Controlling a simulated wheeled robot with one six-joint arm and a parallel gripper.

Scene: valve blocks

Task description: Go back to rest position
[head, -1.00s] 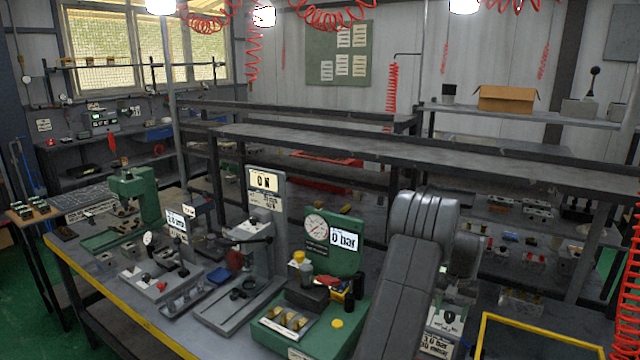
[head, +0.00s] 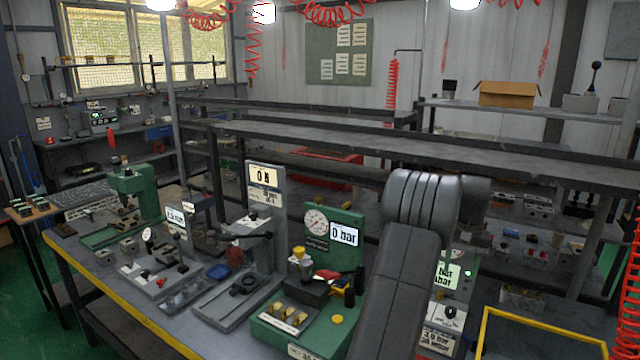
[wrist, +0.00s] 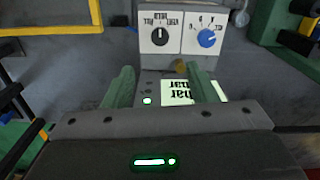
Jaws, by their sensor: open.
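My gripper (wrist: 160,70) shows in the wrist view with its two green fingers apart and nothing held between them. Beyond the fingers stands a grey test unit (wrist: 180,58) with a black knob, a blue knob and a lit display, partly covered by the right finger. In the head view my arm rises at the centre right and hides the gripper. The test unit's lit display (head: 447,275) shows just right of my arm.
A green gauge stand (head: 345,258) reading 0 bar is close left of my arm. A grey press (head: 265,215) and a green press (head: 135,190) stand farther left. A yellow frame (head: 540,323) lies to the right. A long dark shelf (head: 400,150) runs behind.

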